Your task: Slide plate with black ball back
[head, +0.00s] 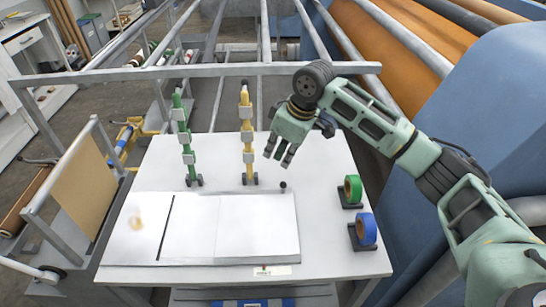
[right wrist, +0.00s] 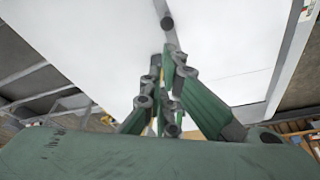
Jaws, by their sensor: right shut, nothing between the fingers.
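The black ball (head: 283,186) is a small knob at the back edge of a flat white plate (head: 259,228) on the white table. My right gripper (head: 278,159) is shut and empty, just behind and above the ball, with its fingers pointing down. In the right wrist view, the shut fingers (right wrist: 169,55) point toward the black ball (right wrist: 167,22), which looks close to their tips. I cannot tell whether they touch it. The left gripper is not in view.
Green (head: 185,140) and yellow (head: 247,140) upright pieces with grey blocks stand behind the plate. Green (head: 353,188) and blue (head: 367,229) tape rolls sit at the table's right side. A metal rail (head: 180,72) crosses behind the table. Black line (head: 166,228) marks the panel's left part.

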